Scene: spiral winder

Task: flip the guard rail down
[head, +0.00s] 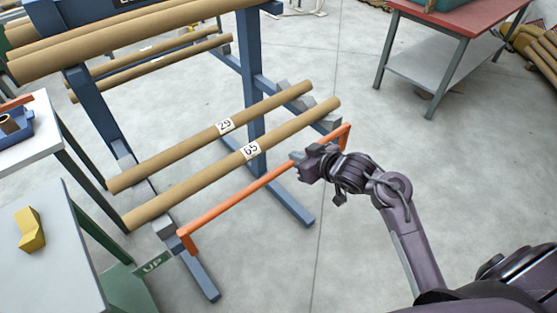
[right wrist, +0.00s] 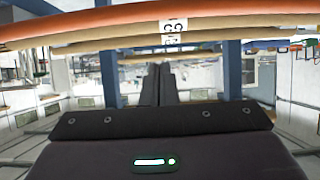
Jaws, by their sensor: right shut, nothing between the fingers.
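The guard rail (head: 240,193) is a long thin orange bar with short bent ends. In the head view it runs diagonally along the front of the blue rack (head: 255,100), beside the lower cardboard tubes. A label reading "UP" (head: 152,263) is near its left end. My right gripper (head: 300,168) is at the rail, towards its right end; I cannot tell whether it touches. Its fingers are shut and empty, and they show together in the right wrist view (right wrist: 158,85). The gripper hides part of the rail. My left gripper is not in view.
Cardboard tubes labelled 29 (head: 224,126) and 65 (head: 251,150) lie on the rack's lower arms, with more tubes above. Grey tables (head: 45,245) stand at the left. A red-topped table (head: 465,15) is at the back right. The floor between is clear.

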